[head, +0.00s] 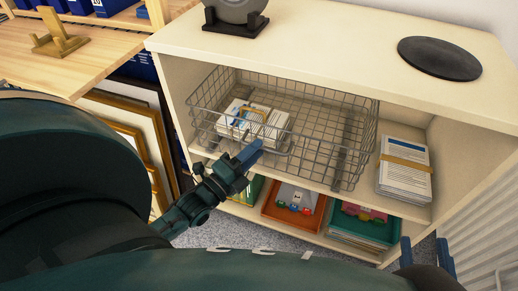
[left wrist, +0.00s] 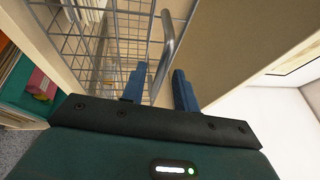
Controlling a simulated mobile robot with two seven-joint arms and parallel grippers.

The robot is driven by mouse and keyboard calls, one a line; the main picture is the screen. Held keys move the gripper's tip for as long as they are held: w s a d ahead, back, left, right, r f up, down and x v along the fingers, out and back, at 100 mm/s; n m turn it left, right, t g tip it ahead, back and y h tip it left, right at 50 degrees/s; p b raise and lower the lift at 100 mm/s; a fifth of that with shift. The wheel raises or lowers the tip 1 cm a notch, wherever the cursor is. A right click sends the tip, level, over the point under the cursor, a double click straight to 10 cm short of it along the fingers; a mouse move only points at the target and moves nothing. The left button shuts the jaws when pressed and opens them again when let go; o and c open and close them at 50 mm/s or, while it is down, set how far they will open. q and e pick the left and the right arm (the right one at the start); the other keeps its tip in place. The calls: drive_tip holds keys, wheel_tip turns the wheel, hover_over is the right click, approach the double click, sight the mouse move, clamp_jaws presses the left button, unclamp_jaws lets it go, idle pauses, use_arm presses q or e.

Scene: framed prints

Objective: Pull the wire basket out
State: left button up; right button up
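The grey wire basket (head: 345,115) sits on the upper shelf of a cream cabinet, with banded white cards (head: 265,122) inside. My left gripper (head: 252,154) is at the basket's front, left of its middle. In the left wrist view its two blue fingers (left wrist: 158,72) stand apart, with the basket's rounded metal handle bar (left wrist: 168,45) running between them. Whether either finger touches the bar cannot be told. My right gripper (head: 425,246) is open and empty at the lower right, away from the basket.
A banded paper stack (head: 404,172) lies right of the basket. An orange tray (head: 285,212) and a green tray (head: 350,222) are on the shelf below. A black disc (head: 439,59) lies on the cabinet top. Framed prints (head: 130,110) lean at the left. A white ribbed panel (head: 480,225) stands at the right.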

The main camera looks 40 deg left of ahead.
use_arm(q)
drive_tip(key=shift+x, duration=1.1)
clamp_jaws()
